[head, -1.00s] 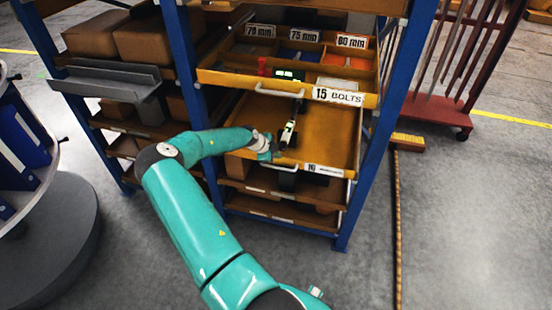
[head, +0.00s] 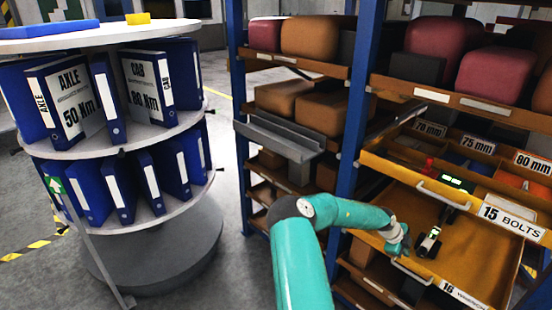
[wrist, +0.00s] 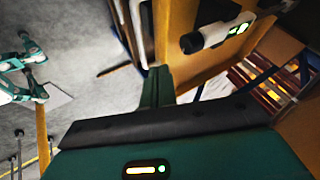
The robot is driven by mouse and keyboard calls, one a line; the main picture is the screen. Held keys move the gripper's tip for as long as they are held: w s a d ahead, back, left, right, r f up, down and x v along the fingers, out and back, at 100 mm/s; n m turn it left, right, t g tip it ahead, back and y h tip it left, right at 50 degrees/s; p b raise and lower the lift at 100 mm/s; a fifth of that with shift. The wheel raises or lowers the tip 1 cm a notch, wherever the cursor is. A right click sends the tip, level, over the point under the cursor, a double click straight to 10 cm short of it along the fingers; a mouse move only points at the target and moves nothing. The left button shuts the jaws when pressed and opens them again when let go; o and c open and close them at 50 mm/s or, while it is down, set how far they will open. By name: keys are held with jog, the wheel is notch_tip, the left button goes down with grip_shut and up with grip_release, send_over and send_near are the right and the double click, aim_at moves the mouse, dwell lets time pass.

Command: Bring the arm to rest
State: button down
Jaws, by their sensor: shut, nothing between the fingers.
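My teal arm reaches from the bottom of the head view toward the open lower drawer (head: 495,262), labelled 16. My gripper (head: 400,244) is at that drawer's front left edge, by its handle; it is small there and partly hidden. The wrist view shows the gripper's dark green body, with a lit bar and a black edge, large in the foreground. The gripper is shut and holds nothing. A dark tool with a pale lit display (head: 429,241) is just right of it, apparently in the drawer; a similar one shows in the wrist view (wrist: 220,36).
The open drawer 15 (head: 510,215) sits just above, with a green-display device and bins. A round carousel of blue binders (head: 110,150) is at left. Floor between is clear.

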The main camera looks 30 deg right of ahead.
jog(key=w+a+r+n+t+y, duration=0.2)
jog(key=w+a+r+n, duration=0.4)
jog(key=a, duration=0.6)
jog(key=w+a+r+n+t+y, duration=0.2)
jog(key=w+a+r+n, duration=0.15)
jog(key=a+r, duration=0.55)
jog(key=w+a+r+n+t+y, duration=0.25)
jog(key=w+a+r+n, duration=0.3)
jog(key=a, duration=0.85)
jog(key=s+a+r+n+t, duration=0.15)
jog(key=a+r+n, duration=0.25)
jog(key=a, duration=0.4)
jog(key=s+a+r+n, duration=0.2)
jog(key=a+r+n, duration=0.25)
jog(key=a, duration=0.35)
jog(key=s+a+r+n+t, duration=0.1)
jog(key=s+a+r+n, duration=0.3)
jog(key=s+a+n, duration=0.5)
jog(key=shift+s+a+r, duration=0.4)
jog(key=shift+s+a, duration=0.65)
jog(key=shift+a, duration=0.05)
